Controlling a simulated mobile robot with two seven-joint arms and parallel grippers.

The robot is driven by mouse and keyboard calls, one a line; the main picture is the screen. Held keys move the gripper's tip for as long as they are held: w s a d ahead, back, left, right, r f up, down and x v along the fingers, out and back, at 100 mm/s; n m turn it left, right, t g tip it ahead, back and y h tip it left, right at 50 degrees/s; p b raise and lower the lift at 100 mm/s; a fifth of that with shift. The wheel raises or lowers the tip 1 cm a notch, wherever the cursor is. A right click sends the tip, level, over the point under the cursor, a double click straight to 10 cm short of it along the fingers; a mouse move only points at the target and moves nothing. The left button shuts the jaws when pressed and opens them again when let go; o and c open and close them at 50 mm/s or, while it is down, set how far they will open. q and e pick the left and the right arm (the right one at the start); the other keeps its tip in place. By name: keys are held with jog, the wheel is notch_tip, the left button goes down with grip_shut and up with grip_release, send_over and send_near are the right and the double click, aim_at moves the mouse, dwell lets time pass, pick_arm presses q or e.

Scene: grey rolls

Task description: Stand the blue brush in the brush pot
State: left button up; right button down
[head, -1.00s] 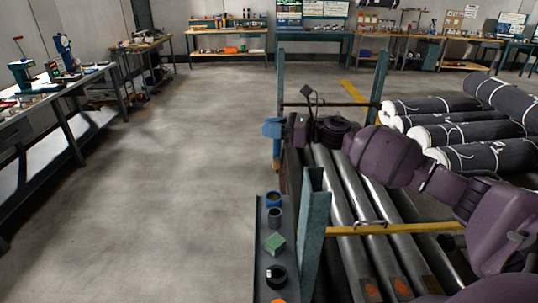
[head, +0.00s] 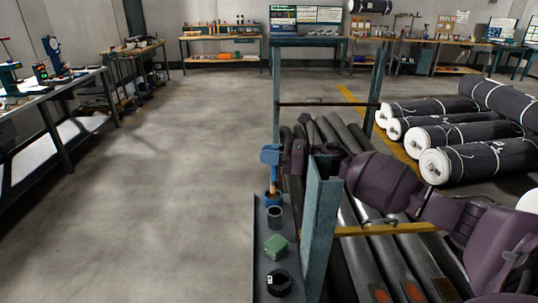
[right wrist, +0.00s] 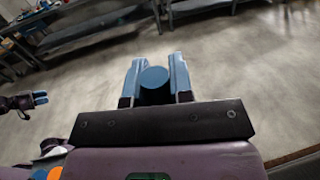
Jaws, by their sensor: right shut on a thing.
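My right gripper (head: 270,155) is shut on the blue brush, above a narrow dark shelf. In the right wrist view the brush's round blue end (right wrist: 154,78) sits between the two blue fingers. In the head view the brush's brownish lower part (head: 273,184) hangs upright below the fingers. Its lower end meets the mouth of a small blue pot (head: 273,199); I cannot tell how deep it reaches. What seems to be my left gripper (right wrist: 40,98) shows small at the left of the right wrist view, away from the brush; its jaws are unclear.
On the shelf (head: 262,240), nearer me, stand a dark grey cup (head: 275,217), a green block (head: 276,247) and a black round thing (head: 279,283). A teal post (head: 317,222) rises just right of them. Grey rolls (head: 395,262) lie beyond it. The floor left is clear.

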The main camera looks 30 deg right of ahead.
pick_arm(q)
jog(key=shift+f, duration=0.1)
pick_arm(e)
jog(key=shift+s+d+f, duration=0.1)
jog(key=shift+f, duration=0.05)
jog(key=shift+f+b, duration=1)
jog(key=shift+f, duration=0.6)
pick_arm(q)
jog(key=shift+w+d+f+b, duration=0.2)
jog(key=shift+w+f+b, duration=0.35)
jog(key=shift+f+b, duration=0.25)
pick_arm(e)
jog(key=shift+f, duration=1.15)
pick_arm(q)
jog(key=shift+s+f, duration=0.1)
jog(key=shift+f, duration=0.1)
jog(key=shift+s+a+f, duration=0.1)
jog(key=shift+s+f, duration=0.3)
jog(key=shift+s, duration=0.15)
jog(key=shift+w+r, duration=0.1)
jog(key=shift+w, duration=0.15)
jog(key=shift+w+r, duration=0.2)
jog(key=shift+w, duration=0.1)
